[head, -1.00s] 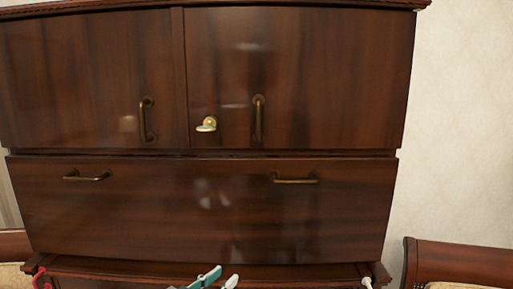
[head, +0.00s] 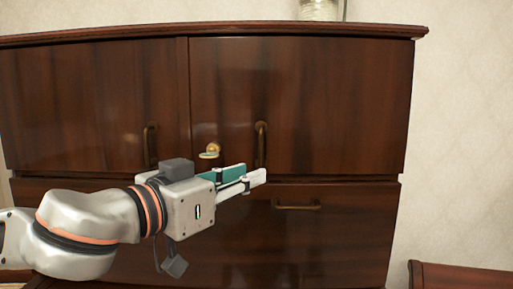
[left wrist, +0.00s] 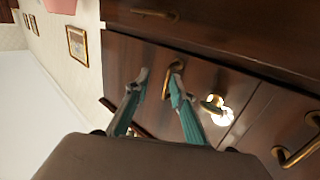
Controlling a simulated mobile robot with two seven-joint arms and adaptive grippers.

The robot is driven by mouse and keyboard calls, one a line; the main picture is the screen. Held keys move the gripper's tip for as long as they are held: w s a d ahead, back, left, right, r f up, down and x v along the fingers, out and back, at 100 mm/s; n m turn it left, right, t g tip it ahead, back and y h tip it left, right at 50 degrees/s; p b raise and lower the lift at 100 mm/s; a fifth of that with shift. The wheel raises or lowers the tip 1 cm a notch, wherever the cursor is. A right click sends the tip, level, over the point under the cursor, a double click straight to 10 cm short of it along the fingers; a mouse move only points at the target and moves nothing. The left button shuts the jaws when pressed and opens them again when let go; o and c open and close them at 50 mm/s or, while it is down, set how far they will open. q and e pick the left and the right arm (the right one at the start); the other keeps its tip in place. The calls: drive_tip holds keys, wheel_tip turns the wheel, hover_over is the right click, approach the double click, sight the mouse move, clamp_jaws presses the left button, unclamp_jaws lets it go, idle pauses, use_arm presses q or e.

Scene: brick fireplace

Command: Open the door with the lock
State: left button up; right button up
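The door with the lock (head: 330,100) is the right one of two dark wooden doors on the cabinet's upper part, and it looks shut. A brass lock with a key (head: 212,150) is near its left edge. Its vertical brass handle (head: 261,144) is just right of the lock. My left gripper (head: 254,175) is in front of the door, its teal and pale fingers near the handle's lower end. In the left wrist view the fingers (left wrist: 159,82) are apart, with the handle (left wrist: 174,68) beside the right fingertip and the lock (left wrist: 213,103) further right. Contact is unclear. My right gripper is out of view.
The left door (head: 95,100) has its own handle (head: 150,147). A wide drawer (head: 340,235) with a horizontal handle (head: 297,205) is below. A glass jar (head: 320,9) stands on the cabinet top. A wooden furniture edge (head: 460,275) is at lower right.

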sight(260, 148)
use_arm(q)
drive_tip(key=shift+n+t+y, duration=0.4)
drive_tip(key=shift+n, duration=0.1)
drive_tip(key=w+r, duration=0.1)
drive_tip(key=w+d+r+p, duration=0.1)
drive_tip(key=w, duration=0.1)
drive_tip(key=w+r, duration=0.1)
drive_tip(key=w, duration=0.1)
drive_tip(key=shift+w+d+r+p, duration=0.15)
drive_tip(key=shift+d+r+p, duration=0.15)
drive_tip(key=shift+d+p, duration=0.1)
drive_tip(key=shift+w+d, duration=0.2)
drive_tip(key=shift+w, duration=0.15)
use_arm(e)
drive_tip(key=shift+s+d+f+h, duration=0.1)
drive_tip(key=shift+s+d+h, duration=0.25)
drive_tip(key=shift+d, duration=0.4)
use_arm(q)
clamp_jaws()
use_arm(e)
drive_tip(key=shift+a, duration=0.1)
